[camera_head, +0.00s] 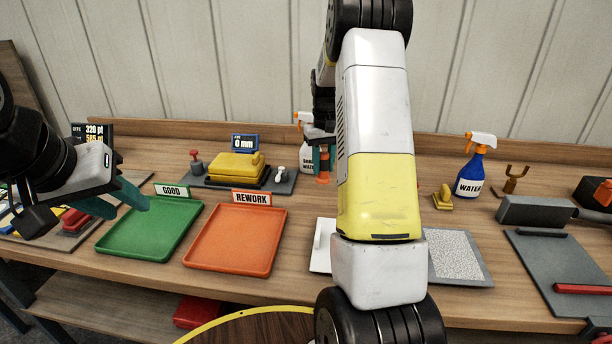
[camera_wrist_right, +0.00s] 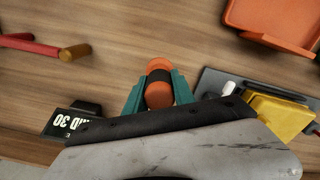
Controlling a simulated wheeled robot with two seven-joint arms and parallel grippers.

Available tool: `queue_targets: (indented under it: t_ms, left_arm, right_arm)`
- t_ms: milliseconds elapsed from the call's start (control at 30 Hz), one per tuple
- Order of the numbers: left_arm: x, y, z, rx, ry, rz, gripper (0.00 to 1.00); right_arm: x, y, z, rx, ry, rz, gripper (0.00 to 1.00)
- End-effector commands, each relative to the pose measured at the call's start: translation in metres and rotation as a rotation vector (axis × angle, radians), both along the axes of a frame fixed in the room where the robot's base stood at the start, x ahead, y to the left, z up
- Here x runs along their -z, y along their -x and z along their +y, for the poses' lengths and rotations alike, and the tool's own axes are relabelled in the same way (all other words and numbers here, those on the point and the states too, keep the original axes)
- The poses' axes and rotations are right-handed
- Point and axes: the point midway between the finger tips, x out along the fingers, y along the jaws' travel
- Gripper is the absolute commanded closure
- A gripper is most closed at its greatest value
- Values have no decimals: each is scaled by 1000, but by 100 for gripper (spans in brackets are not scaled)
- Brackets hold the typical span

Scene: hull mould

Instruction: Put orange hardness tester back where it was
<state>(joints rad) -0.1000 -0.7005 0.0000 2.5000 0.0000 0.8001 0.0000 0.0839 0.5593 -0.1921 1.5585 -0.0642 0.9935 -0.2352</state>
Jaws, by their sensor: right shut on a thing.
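The orange hardness tester (camera_head: 323,168) has a dark band and stands roughly upright between the teal fingers of my right gripper (camera_head: 321,158). It also shows end-on in the right wrist view (camera_wrist_right: 158,82), with a finger on each side. My right gripper is shut on it near the back of the bench, right of the gauge block. I cannot tell if its lower end touches the wood. My right forearm hides part of the bench beside it. My left gripper (camera_head: 122,201) is empty, its teal fingers apart, over the left end near the green tray.
A green GOOD tray (camera_head: 150,254) and an orange REWORK tray (camera_head: 232,262) lie at front left. A yellow block (camera_head: 236,167) sits on a dark plate behind them. A blue WATER spray bottle (camera_head: 470,172) stands at right.

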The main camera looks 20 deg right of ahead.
Motion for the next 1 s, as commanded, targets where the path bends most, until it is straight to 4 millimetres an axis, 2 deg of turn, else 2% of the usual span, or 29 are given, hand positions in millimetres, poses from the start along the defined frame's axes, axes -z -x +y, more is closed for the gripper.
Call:
queue_targets:
  t_ms: [33, 267, 500, 867, 900, 1000]
  left_arm:
    - [0, 0, 0, 0, 0, 0, 60]
    - [0, 0, 0, 0, 0, 0, 60]
    - [0, 0, 0, 0, 0, 0, 60]
    - [0, 0, 0, 0, 0, 1, 60]
    - [0, 0, 0, 0, 0, 1, 60]
    - [0, 0, 0, 0, 0, 0, 60]
  right_arm:
    - [9, 1, 0, 0, -1, 4, 100]
    - [28, 0, 0, 1, 0, 1, 100]
    - [59, 0, 0, 2, -1, 0, 100]
    - [62, 0, 0, 1, 0, 0, 100]
    - [62, 0, 0, 1, 0, -1, 64]
    - [62, 0, 0, 1, 0, 0, 48]
